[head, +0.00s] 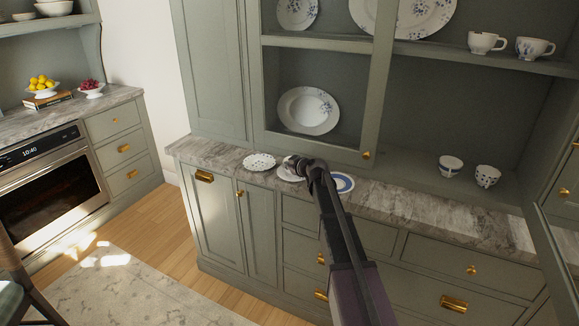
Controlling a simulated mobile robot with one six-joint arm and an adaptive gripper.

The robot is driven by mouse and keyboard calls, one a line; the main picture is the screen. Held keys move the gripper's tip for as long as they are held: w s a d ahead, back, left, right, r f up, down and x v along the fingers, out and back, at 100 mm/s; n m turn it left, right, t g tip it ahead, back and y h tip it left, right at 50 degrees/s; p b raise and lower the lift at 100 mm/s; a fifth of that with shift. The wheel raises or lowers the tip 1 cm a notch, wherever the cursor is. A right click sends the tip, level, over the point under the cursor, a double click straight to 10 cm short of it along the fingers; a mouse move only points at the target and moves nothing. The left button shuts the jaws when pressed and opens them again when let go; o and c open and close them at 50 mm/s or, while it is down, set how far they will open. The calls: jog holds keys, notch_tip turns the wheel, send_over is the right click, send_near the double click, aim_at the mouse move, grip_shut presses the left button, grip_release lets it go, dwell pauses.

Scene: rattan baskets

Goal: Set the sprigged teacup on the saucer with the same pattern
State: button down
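My gripper (291,160) is small and dark over the counter, above the middle saucer (287,175). Whether its fingers are open or shut, or hold anything, is too small to tell. The middle saucer is white and partly hidden by my gripper; its pattern is not clear. A dotted saucer (259,161) lies to its left. A blue-ringed saucer (343,183) lies to its right, partly behind my arm. On the upper right shelf stand a white cup (484,42) with faint marks and a cup with a blue floral sprig (533,48), both away from my gripper.
A blue-banded cup (451,166) and a dotted cup (487,176) stand in the lower right bay. A sprigged plate (309,110) leans behind the left cabinet door. An open door (562,225) juts out at right. The marble counter (440,205) is clear right of the saucers.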

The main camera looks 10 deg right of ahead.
jog(key=c, duration=0.8)
grip_release()
jog(key=shift+r, duration=0.1)
jog(key=p+v, duration=0.5)
jog(key=v, duration=0.7)
